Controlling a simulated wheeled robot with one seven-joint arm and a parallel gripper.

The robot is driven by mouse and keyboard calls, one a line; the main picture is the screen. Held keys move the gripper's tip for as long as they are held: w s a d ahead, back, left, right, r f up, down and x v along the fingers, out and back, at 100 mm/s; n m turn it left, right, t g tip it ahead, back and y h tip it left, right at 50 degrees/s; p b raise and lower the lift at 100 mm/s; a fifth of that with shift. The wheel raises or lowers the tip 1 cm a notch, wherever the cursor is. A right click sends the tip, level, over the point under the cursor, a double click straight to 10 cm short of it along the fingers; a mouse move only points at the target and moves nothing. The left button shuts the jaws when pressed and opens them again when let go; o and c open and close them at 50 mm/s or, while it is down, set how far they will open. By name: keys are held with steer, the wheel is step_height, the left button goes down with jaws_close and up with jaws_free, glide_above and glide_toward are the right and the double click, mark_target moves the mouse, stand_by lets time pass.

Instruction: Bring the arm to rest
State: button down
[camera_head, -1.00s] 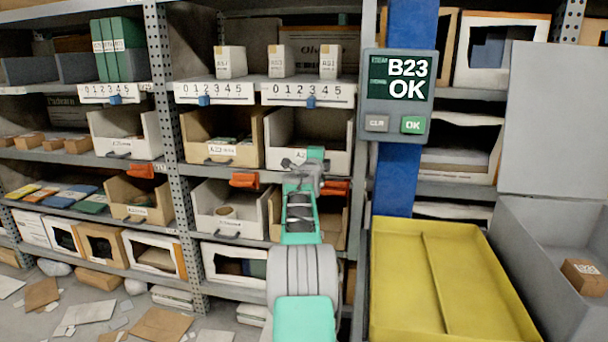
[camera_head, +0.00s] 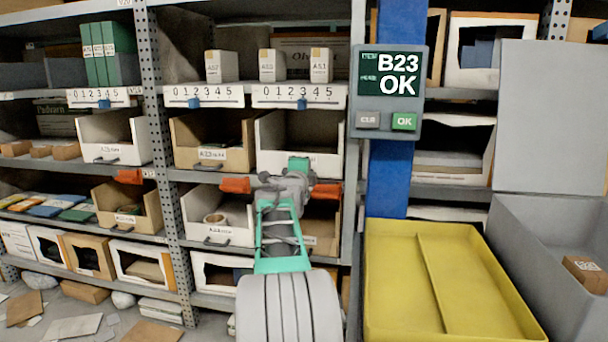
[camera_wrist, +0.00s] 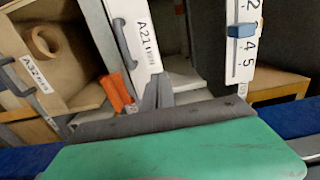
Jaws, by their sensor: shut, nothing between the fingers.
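My arm (camera_head: 287,240) reaches up from the bottom centre of the head view, in front of the rack's middle bay. My gripper (camera_wrist: 158,92) shows in the wrist view as two grey fingers close together, with nothing held. In that view they overlap the front of a white bin labelled A21 (camera_wrist: 138,35), beside an orange tag (camera_wrist: 117,92); I cannot tell whether they touch it. In the head view the gripper end is small and partly merges with the wrist.
Racks of bins stand ahead. A display (camera_head: 388,90) reading "B23 OK" hangs on a blue post (camera_head: 390,180). A yellow tray (camera_head: 392,290) and a grey bin (camera_head: 530,240) with a brown box (camera_head: 586,273) stand right. Papers and cartons litter the floor at left.

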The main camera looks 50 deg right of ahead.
steer(key=w+a+r+n+y+p, duration=0.2)
steer(key=a+n+y+p, duration=0.45)
steer(key=a, duration=0.95)
steer(key=w+a+r+n+y+p, duration=0.25)
steer(key=a+n+p, duration=0.55)
steer(key=a+p, duration=0.5)
steer(key=s+a+n+g+y+p, duration=0.2)
steer(key=s+a+n+y+p, duration=0.1)
steer(key=s+a+n+p, duration=0.4)
steer(key=s+a+n+g+y+p, duration=0.3)
steer(key=s+a+n+p, duration=0.4)
steer(key=s+a, duration=0.6)
steer(key=a+n+y, duration=0.1)
steer(key=a+n, duration=0.1)
steer(key=a, duration=0.7)
steer(key=shift+a, duration=0.2)
